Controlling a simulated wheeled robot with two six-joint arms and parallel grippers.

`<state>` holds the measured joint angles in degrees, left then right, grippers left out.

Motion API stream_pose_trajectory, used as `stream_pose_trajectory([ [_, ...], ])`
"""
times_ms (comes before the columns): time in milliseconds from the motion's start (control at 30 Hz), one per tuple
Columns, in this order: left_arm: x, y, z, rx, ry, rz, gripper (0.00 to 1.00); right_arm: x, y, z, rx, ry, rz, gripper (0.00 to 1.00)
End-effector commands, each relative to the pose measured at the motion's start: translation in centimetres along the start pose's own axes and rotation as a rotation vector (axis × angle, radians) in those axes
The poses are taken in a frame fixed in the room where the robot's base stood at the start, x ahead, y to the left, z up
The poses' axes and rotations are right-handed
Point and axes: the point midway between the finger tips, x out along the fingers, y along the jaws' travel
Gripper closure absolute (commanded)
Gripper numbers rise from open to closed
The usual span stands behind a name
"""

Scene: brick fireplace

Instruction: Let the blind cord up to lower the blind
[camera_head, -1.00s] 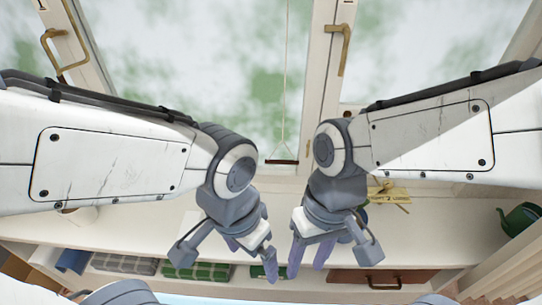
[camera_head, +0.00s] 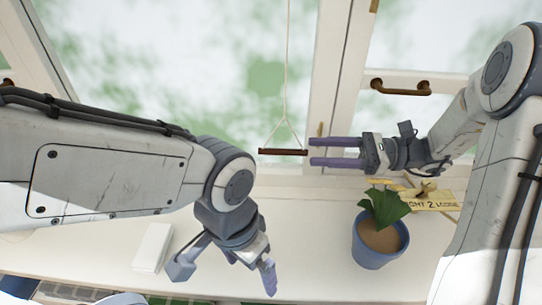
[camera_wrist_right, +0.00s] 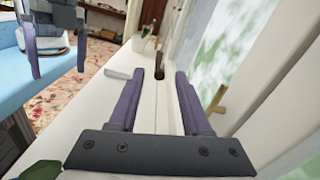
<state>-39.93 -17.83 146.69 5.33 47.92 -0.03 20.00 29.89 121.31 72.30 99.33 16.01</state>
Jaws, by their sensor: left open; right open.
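The blind cord (camera_head: 287,60) hangs in front of the window and splits into a small triangle above a dark brown wooden handle (camera_head: 283,152). The handle lies level just above the sill. My right gripper (camera_head: 312,152) is open and points left, its two purple fingertips right at the handle's right end. In the right wrist view the handle (camera_wrist_right: 159,64) shows end-on, centred between and just beyond the fingertips. My left gripper (camera_head: 268,288) points down over the sill, below the handle and apart from it. It also shows, open, in the right wrist view (camera_wrist_right: 57,73). The blind is not visible.
A blue pot (camera_head: 370,255) with a green plant stands on the sill below my right gripper. A brass window handle (camera_head: 400,88) is on the right frame. A white block (camera_head: 153,247) lies on the sill.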

Motion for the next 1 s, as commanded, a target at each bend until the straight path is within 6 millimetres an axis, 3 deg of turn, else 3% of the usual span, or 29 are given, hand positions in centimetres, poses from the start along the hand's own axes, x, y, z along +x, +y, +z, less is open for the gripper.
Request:
stream_pose_trajectory([
  [233, 0.3, 0.0, 0.0, 0.0, -0.001, 0.0, 0.01, 1.5, 0.0, -0.4, 0.001, -0.004, 0.001, 0.52],
  [700, -0.1, 0.0, 0.0, 0.0, -0.001, 0.0, 0.01, 9.6, 0.1, -0.3, 0.001, -0.004, 0.004, 0.52],
  [1000, -0.1, 0.0, 0.0, 0.0, -0.001, 0.0, 0.01, 10.7, 0.0, -0.4, 0.001, -0.002, 0.0, 0.52],
])
